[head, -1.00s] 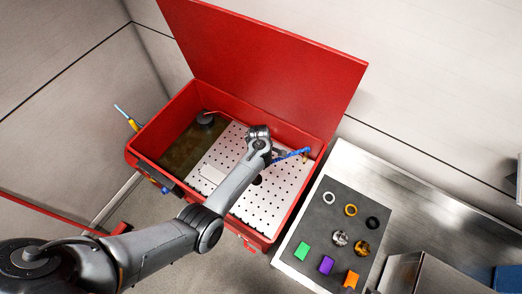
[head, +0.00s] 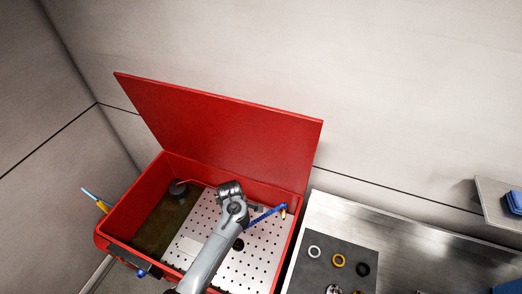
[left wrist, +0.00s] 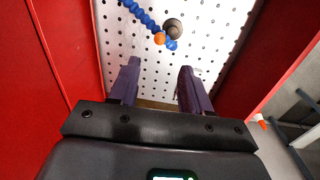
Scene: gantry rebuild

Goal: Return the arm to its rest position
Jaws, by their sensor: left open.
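My left arm (head: 213,250) reaches over the red bin (head: 130,212) in the head view, with its wrist above the white perforated plate. My left gripper (left wrist: 158,68) shows in the left wrist view with its two purple fingers apart and nothing between them. They point toward the perforated plate (left wrist: 205,50). In the head view the fingers are mostly hidden by the wrist. My right gripper is in neither view.
The bin's red lid (head: 225,125) stands open behind it. A blue jointed hose (head: 267,215) with an orange tip (left wrist: 159,38) is close beyond the fingers. A steel table (head: 400,235) at right holds a dark mat (head: 322,270) with several rings.

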